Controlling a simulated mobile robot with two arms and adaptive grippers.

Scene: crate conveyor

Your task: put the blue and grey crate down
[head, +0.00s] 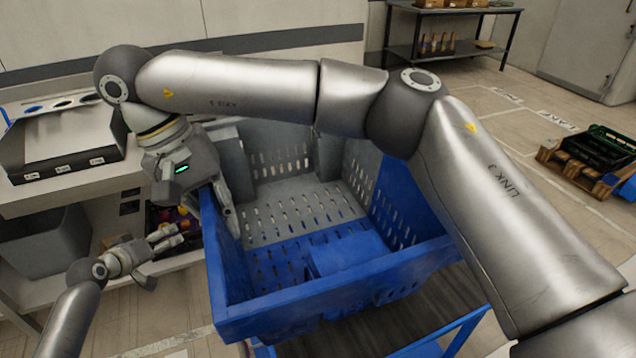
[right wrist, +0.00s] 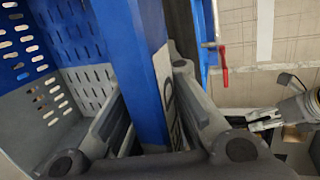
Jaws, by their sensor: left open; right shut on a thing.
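The blue and grey crate (head: 335,290) fills the middle of the head view, open side up and seemingly empty, blue in front and grey at the back. My right gripper (head: 230,212) is shut on its left wall. In the right wrist view my right gripper (right wrist: 148,78) has one finger on each side of the blue wall (right wrist: 145,40). My left gripper (head: 172,238) is open and empty, left of the crate and apart from it. It also shows in the right wrist view (right wrist: 262,119). The crate's underside is hidden.
A dark slatted surface (head: 445,296) with a blue frame (head: 440,342) lies below the crate; I cannot tell if they touch. A bench (head: 70,190) with a dark tray (head: 60,145) stands left. A shelf (head: 450,48) and a pallet with a dark crate (head: 595,150) are farther back.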

